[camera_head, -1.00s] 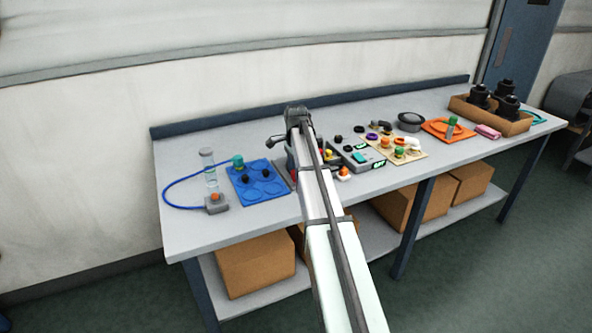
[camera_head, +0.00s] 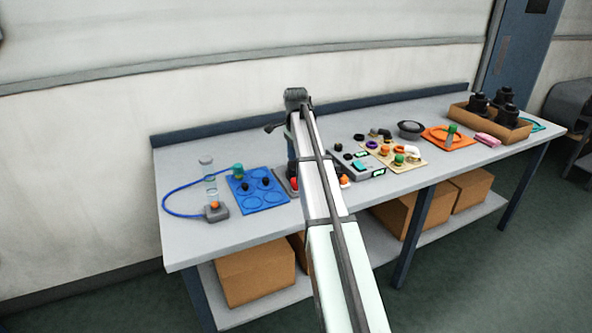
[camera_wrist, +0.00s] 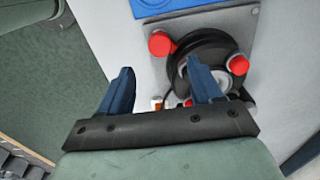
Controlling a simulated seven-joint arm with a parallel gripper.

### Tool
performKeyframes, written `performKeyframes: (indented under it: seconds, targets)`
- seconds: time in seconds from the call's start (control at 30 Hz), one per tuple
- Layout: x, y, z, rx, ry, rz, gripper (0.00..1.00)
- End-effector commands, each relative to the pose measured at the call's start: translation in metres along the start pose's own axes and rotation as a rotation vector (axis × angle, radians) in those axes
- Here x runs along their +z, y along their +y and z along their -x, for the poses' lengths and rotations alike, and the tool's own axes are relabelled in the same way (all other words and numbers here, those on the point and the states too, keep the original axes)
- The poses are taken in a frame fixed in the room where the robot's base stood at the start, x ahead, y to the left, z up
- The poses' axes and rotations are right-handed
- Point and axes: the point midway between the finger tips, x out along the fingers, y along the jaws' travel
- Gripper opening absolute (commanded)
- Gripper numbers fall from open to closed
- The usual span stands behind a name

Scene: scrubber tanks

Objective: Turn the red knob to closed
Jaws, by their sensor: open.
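In the wrist view a black round wheel (camera_wrist: 205,50) sits on a grey plate (camera_wrist: 140,25). One red knob (camera_wrist: 162,43) is at its upper left and another red knob (camera_wrist: 238,65) at its right; more red shows low between the fingers. I cannot tell which way any knob is set. My gripper (camera_wrist: 163,82) is open and empty. Its right finger overlaps the wheel in the picture; its left finger is over bare bench. Contact cannot be told. In the head view red parts (camera_head: 294,183) show beside my arm, which hides most of this unit.
A blue mat (camera_head: 258,203) with black knobs lies to the left, beside a hose-linked grey block (camera_head: 216,213). A grey box (camera_head: 357,165) with green displays stands close on the right. Farther right are a beige board (camera_head: 412,161) and an orange tray (camera_head: 436,137).

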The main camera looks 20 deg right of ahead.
Motion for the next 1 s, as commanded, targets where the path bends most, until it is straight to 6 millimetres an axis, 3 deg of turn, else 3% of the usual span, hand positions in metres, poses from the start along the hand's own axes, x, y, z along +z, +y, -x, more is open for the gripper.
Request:
performKeyframes:
  seconds: [0.2, 0.4, 1.0]
  targets:
    - [0.0, -0.001, 0.035, -0.001, 0.0, 0.0, 0.64]
    - [0.0, 0.0, 0.051, 0.0, 0.0, 0.0, 0.64]
    - [0.001, 0.0, 0.053, 0.001, 0.0, 0.001, 0.64]
